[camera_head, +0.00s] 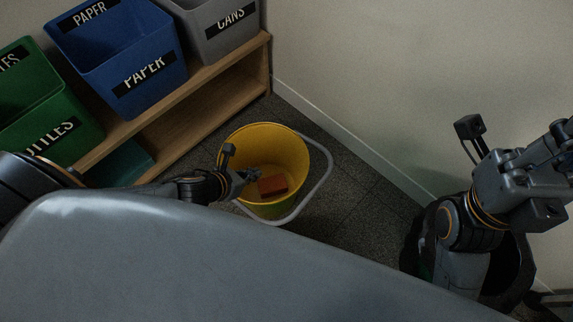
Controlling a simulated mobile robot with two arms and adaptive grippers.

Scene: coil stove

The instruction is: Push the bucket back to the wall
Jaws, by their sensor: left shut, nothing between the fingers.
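A yellow bucket (292,149) with a grey handle (326,160) stands on the dark floor, between the wooden shelf and the wall. A reddish-brown block (272,185) lies inside it. My left gripper (252,174) is shut and empty, and appears over the near left rim of the bucket. I cannot tell whether it touches the bucket. My right arm (500,180) is at the right; its gripper's fingertips are not clearly shown. The pale wall (390,90) runs along the right, with a strip of floor between it and the bucket.
A wooden shelf (200,105) at the upper left holds a green bottles bin (40,115), a blue paper bin (120,60) and a grey cans bin (215,28). A dark container (520,270) stands at the lower right. Floor right of the bucket is clear.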

